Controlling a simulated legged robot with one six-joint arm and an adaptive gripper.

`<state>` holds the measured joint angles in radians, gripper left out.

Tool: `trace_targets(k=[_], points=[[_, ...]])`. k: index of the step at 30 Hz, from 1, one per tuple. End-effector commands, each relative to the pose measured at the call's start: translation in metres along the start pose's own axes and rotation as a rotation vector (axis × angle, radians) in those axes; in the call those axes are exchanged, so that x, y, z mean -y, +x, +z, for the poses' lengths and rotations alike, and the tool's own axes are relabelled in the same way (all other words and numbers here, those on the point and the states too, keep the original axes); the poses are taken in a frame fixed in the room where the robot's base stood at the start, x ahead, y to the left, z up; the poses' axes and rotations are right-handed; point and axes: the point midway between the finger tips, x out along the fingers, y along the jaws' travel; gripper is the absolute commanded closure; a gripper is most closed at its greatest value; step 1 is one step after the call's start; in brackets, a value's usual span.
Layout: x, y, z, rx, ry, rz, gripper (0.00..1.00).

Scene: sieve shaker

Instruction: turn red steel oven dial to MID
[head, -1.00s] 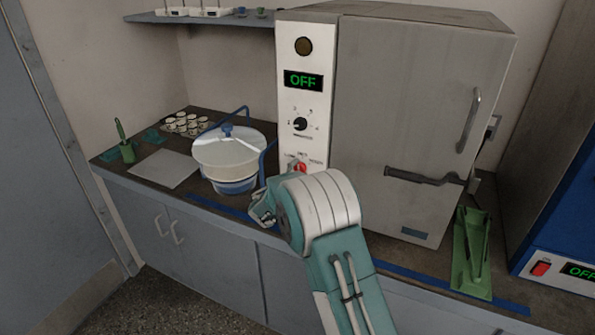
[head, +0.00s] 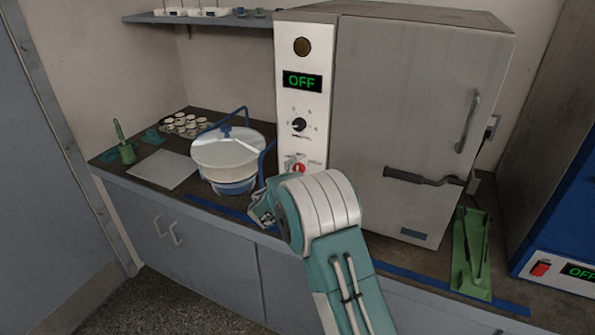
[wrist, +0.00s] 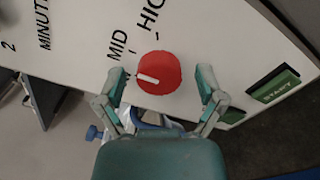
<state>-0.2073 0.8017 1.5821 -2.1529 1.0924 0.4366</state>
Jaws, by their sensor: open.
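The red dial (wrist: 158,73) is on the white control panel of the steel oven (head: 415,110). In the wrist view its white pointer lies toward the left side of the dial, with the MID label (wrist: 118,45) up and left of it and HIGH (wrist: 150,18) above. My gripper (wrist: 165,88) is open, with one finger on each side of the dial; whether either finger touches it I cannot tell. In the head view the red dial (head: 298,169) shows just above my wrist, and my fingers are mostly hidden. The oven display (head: 302,82) reads OFF.
A black knob (head: 299,125) sits above the red dial. A green START button (wrist: 274,86) is right of my fingers in the wrist view.

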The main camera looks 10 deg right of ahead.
Motion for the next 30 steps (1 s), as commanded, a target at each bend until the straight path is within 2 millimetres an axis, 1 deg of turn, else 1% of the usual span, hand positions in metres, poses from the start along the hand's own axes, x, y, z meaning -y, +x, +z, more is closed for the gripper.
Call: trace_targets(k=[4,7,15,18,21,25,30], points=[[0.0,-0.005,0.0,-0.001,-0.001,0.0,0.12],[0.0,-0.017,-0.001,-0.002,-0.001,0.001,0.12],[0.0,-0.073,-0.002,-0.004,-0.002,0.001,0.12],[0.0,-0.092,-0.002,-0.003,-0.002,0.001,0.12],[0.0,-0.106,-0.002,-0.002,0.0,0.0,0.12],[0.001,-0.116,-0.002,-0.001,0.0,0.0,0.12],[0.001,-0.118,-0.002,0.0,-0.001,-0.001,0.12]])
